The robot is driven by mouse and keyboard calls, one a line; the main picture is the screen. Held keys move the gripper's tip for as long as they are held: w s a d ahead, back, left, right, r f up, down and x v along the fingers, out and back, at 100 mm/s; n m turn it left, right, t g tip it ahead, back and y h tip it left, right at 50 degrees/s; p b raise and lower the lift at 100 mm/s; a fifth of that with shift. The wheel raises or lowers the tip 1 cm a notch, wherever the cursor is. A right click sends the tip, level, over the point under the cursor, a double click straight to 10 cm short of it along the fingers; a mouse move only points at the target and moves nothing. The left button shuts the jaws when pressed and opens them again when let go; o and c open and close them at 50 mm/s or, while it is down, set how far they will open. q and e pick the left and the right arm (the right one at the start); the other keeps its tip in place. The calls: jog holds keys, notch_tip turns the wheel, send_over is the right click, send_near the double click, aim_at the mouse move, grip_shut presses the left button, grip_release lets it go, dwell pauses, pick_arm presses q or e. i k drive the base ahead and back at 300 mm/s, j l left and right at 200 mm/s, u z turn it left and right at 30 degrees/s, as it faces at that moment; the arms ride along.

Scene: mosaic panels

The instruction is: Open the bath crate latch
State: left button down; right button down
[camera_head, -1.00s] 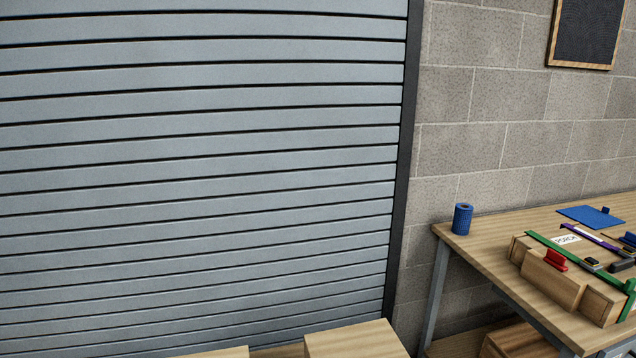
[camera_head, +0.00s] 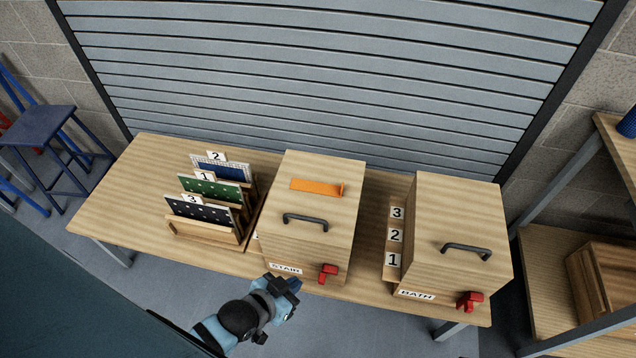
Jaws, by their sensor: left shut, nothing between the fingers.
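The bath crate (camera_head: 458,215) is a wooden box at the right end of the table, with a dark handle on top and a "BATH" label (camera_head: 416,295) low on its front. Its red latch (camera_head: 469,301) sits at the front right of the crate. My left gripper (camera_head: 293,287) is shut and empty in front of the stair crate (camera_head: 318,215), well to the left of the bath latch. My right gripper is not in view.
The stair crate has its own red latch (camera_head: 328,273) and an orange piece (camera_head: 316,187) on top. A rack of numbered panels (camera_head: 205,232) stands on the table's left (camera_head: 125,190). Number cards (camera_head: 395,235) stand between the crates. A blue stool (camera_head: 40,125) is at far left.

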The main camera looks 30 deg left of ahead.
aim_at(467, 301)
jog(key=z, duration=0.8)
